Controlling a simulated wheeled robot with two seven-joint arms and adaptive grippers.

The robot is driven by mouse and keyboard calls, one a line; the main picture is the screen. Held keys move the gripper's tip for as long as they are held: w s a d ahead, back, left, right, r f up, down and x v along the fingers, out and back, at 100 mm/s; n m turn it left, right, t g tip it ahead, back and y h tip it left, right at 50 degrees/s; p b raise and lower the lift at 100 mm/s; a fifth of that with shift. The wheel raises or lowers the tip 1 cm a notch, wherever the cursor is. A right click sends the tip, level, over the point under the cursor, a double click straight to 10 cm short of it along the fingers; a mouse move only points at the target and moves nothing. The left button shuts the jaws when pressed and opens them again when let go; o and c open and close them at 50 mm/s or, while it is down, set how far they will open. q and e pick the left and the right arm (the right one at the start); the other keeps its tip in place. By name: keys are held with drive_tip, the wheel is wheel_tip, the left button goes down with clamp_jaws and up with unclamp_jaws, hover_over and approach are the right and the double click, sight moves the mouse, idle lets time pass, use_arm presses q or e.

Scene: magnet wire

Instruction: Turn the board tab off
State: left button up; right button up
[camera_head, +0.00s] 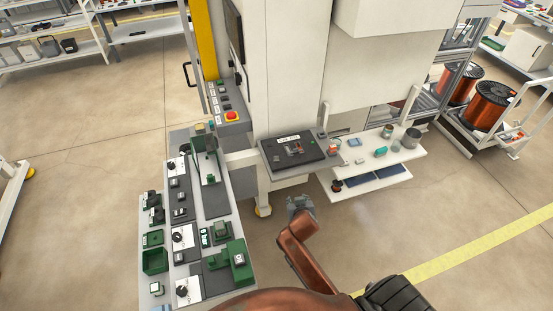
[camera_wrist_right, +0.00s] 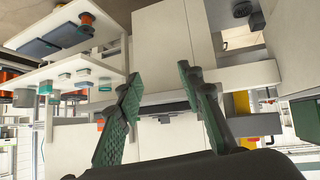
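A dark board (camera_head: 275,155) with a small white label and a few small parts on it sits on a pale bracket in front of the machine. I cannot make out which part is the tab, or its position. A long control panel (camera_head: 217,202) on the left carries several dials, switches and green boxes. My right gripper (camera_head: 300,203) is below the board and apart from it, over the floor. In the right wrist view my right gripper (camera_wrist_right: 160,77) has its green fingers spread with nothing between them. My left gripper is not in view.
A red emergency button (camera_head: 232,115) sits on the machine's side panel. A white shelf (camera_head: 405,152) with small parts stands right of the board. Copper spools (camera_head: 489,104) stand on a rack at the right. The floor (camera_head: 400,235) below the shelf is open.

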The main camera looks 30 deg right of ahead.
sight(276, 157)
drive_tip(key=w+r+t, duration=0.1)
drive_tip(key=w+r, duration=0.1)
drive_tip(key=w, duration=0.2)
drive_tip(key=w+r+t+h, duration=0.1)
drive_tip(key=w+r, duration=0.2)
drive_tip(key=w, duration=0.2)
drive_tip(key=w+a+r+m+t, duration=0.1)
drive_tip(key=w+r, duration=0.2)
drive_tip(key=w, duration=0.1)
drive_tip(key=shift+w, duration=0.4)
drive_tip(key=x, duration=0.6)
drive_tip(key=shift+w+d, duration=0.1)
drive_tip(key=shift+w+d+f, duration=0.2)
drive_tip(key=shift+w+d, duration=0.05)
drive_tip(key=shift+w, duration=0.2)
drive_tip(key=shift+c, duration=0.5)
clamp_jaws()
